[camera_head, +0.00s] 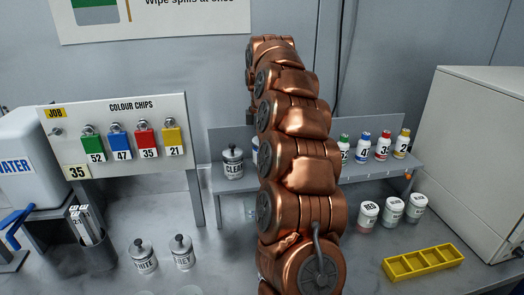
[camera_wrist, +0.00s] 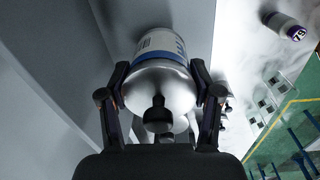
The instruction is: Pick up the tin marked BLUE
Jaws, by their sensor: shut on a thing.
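In the wrist view, my gripper (camera_wrist: 160,75) is shut on a tin (camera_wrist: 160,88) with a shiny silver lid and a dark knob. Its white label has a blue band, but its lettering is mostly out of sight. Another dark knob shows just below it. In the head view, my arm hides the gripper and the held tin. A silver-lidded tin (camera_head: 232,162) stands on the shelf left of my arm; its small label may read BLUE. Part of another tin (camera_head: 255,150) shows beside it, mostly behind my arm.
Tins marked WHITE (camera_head: 143,257) and apparently GREY (camera_head: 182,252) stand on the bench (camera_head: 215,265). Several small numbered bottles (camera_head: 383,146) line the shelf's right end. White jars (camera_head: 368,214) and a yellow tray (camera_head: 423,262) sit below. A colour chips board (camera_head: 118,135) stands left.

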